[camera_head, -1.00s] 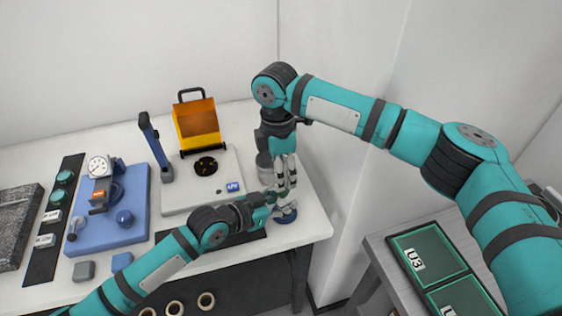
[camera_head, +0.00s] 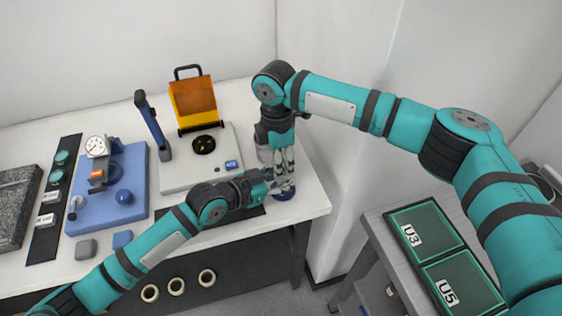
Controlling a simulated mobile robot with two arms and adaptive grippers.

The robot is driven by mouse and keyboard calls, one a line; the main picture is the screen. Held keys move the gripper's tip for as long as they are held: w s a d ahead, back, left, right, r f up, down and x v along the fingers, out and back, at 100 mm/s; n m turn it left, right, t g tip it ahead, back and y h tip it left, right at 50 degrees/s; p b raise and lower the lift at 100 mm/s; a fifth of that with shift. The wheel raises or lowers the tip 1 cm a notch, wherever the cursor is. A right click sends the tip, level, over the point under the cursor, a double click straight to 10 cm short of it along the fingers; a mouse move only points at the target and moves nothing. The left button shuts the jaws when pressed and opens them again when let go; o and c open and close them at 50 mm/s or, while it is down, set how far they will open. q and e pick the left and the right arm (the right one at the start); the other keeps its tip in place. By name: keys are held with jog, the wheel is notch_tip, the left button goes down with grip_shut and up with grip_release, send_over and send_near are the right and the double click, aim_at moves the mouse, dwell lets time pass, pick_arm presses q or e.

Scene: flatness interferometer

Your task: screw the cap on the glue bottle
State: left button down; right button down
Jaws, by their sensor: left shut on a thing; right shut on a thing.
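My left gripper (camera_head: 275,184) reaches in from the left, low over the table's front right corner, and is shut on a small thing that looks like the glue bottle. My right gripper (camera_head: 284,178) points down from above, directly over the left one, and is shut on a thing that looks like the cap. The fingers hide both almost wholly, so I cannot tell whether cap and bottle touch. A round blue piece (camera_head: 284,195) shows just below the fingers.
The white table (camera_head: 312,190) ends just right of the grippers. To the left stand a grey plate (camera_head: 180,178) with a blue post (camera_head: 151,122), an orange box (camera_head: 193,103) and a blue gauge base (camera_head: 134,207). Green trays (camera_head: 427,230) lie on a side cabinet.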

pick_arm(q)
jog(key=shift+s+f, duration=0.1)
jog(key=shift+f, duration=0.05)
pick_arm(e)
jog(key=m, duration=0.3)
jog(key=shift+m, duration=0.3)
jog(key=m, duration=0.3)
jog(key=c, duration=1.2)
grip_release()
jog(key=shift+r, duration=0.1)
jog(key=shift+w+a+r, duration=0.1)
jog(key=shift+a+r, duration=0.05)
jog(key=shift+r, duration=2)
